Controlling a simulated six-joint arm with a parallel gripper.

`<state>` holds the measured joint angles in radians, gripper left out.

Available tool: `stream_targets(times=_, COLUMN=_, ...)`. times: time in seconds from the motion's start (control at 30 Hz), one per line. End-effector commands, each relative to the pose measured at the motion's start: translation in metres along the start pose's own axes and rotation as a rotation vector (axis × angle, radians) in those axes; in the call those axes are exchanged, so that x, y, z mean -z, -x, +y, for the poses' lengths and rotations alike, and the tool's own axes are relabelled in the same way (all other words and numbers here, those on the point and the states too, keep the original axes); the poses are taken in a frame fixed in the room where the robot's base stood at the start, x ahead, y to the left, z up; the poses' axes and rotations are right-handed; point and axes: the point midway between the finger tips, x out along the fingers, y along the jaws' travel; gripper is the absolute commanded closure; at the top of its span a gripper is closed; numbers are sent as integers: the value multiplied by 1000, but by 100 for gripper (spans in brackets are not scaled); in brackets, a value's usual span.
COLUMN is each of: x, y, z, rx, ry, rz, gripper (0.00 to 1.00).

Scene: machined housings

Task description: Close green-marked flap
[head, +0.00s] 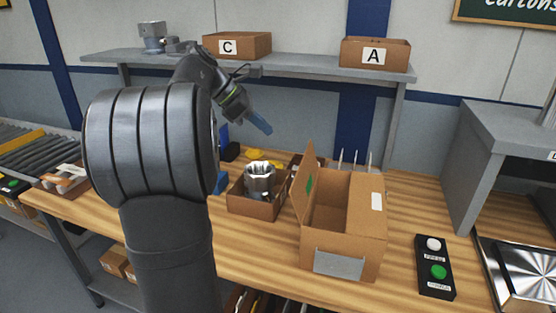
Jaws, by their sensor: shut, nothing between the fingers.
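A cardboard carton (342,218) stands on the wooden workbench. Its left flap (306,182) stands up, tilted slightly, with a green mark on its inner face. The right flap (366,205) looks folded down flat and carries a white label. The carton's inside looks empty where it shows. My gripper (262,127) is above and left of the carton, apart from it, with its bluish fingertips pointing down to the right. Its fingers are together and hold nothing.
A small cardboard tray (258,208) with a metal housing (259,179) stands just left of the carton. A button box (435,266) lies to the right. Thin upright rods (355,160) rise behind the carton. A shelf (300,69) with boxes C (237,46) and A (375,53) runs behind.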

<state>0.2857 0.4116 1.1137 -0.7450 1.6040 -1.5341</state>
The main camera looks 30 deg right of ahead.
Motion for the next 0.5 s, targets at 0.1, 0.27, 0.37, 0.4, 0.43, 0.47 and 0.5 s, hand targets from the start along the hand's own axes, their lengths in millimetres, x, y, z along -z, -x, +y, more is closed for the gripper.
stream_targets(times=0.1, x=18, y=-25, z=-2, rx=42, ry=-144, rz=-134, gripper=100)
stream_targets(times=0.27, x=36, y=-52, z=-5, rx=20, ry=-351, rz=-329, gripper=100)
stream_targets(times=0.37, x=47, y=-64, z=-6, rx=-37, ry=-471, rz=-446, gripper=100)
stream_targets(times=0.4, x=53, y=-69, z=-6, rx=-69, ry=-515, rz=-488, gripper=100)
stream_targets(times=0.43, x=56, y=-72, z=-6, rx=-96, ry=-548, rz=-519, gripper=100)
stream_targets(times=0.47, x=60, y=-75, z=-6, rx=-126, ry=-581, rz=-547, gripper=100)
stream_targets(times=0.5, x=65, y=-79, z=-6, rx=-169, ry=-622, rz=-583, gripper=100)
